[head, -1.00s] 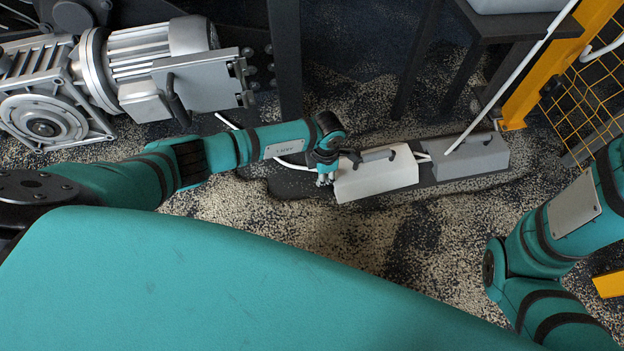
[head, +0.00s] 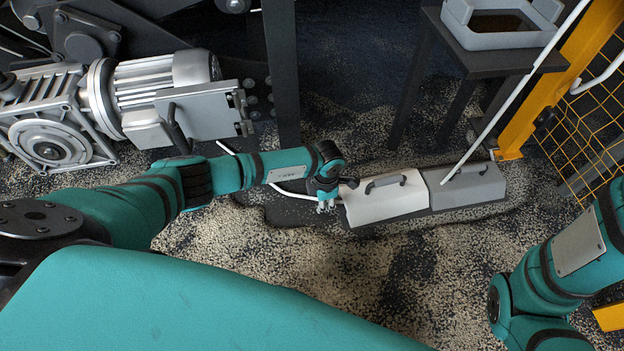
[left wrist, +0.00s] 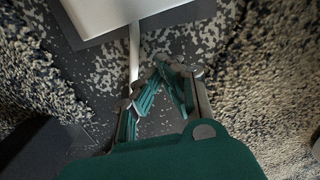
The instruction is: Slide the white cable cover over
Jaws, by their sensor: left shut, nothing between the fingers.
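The white cable cover (head: 385,205), with a dark handle on top, lies on the dark strip on the floor. Its right end meets the grey cover (head: 467,190), with no clear gap between them. My left gripper (head: 328,205) is at the white cover's left end, shut and empty; whether it touches the cover is unclear. In the left wrist view the closed fingers (left wrist: 166,66) are just below the cover's edge (left wrist: 120,22), beside the white cable (left wrist: 134,50). My right gripper is out of the frames.
The white cable (head: 285,190) runs left from the cover. A motor unit (head: 150,90) stands at upper left. A dark post (head: 281,70) rises behind. A dark stand with a grey tray (head: 482,41) is at the back right, beside a yellow fence post (head: 535,95). Speckled floor in front is open.

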